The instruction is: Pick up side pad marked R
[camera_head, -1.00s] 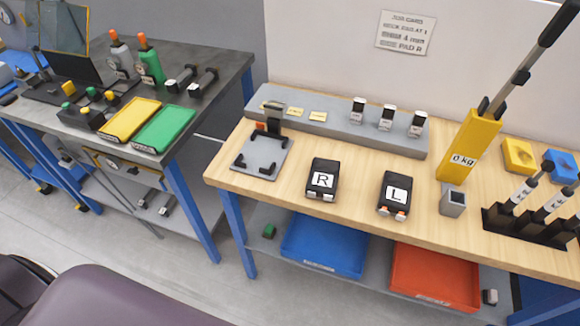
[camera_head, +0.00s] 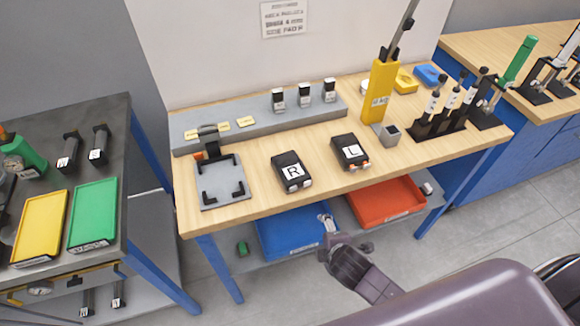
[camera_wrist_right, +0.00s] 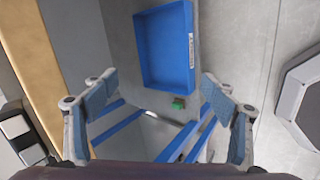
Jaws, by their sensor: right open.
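The side pad marked R (camera_head: 291,172) is a black block with a white label on its top. It lies on the wooden table (camera_head: 255,205), near the front edge. The similar pad marked L (camera_head: 350,152) lies to its right. My right gripper (camera_head: 343,237) is open and empty, in front of the table edge and apart from the R pad. Its two spread fingers also show in the right wrist view (camera_wrist_right: 160,92), with the shelf and floor beyond. A black and white block (camera_wrist_right: 18,135) is cut off there at the left; I cannot tell which. My left gripper is not in view.
A grey fixture plate (camera_head: 222,183) stands left of the R pad, a grey raised rack (camera_head: 255,122) behind it. A blue bin (camera_head: 290,232) and a red bin (camera_head: 385,202) sit on the shelf below. Clear tabletop surrounds both pads.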

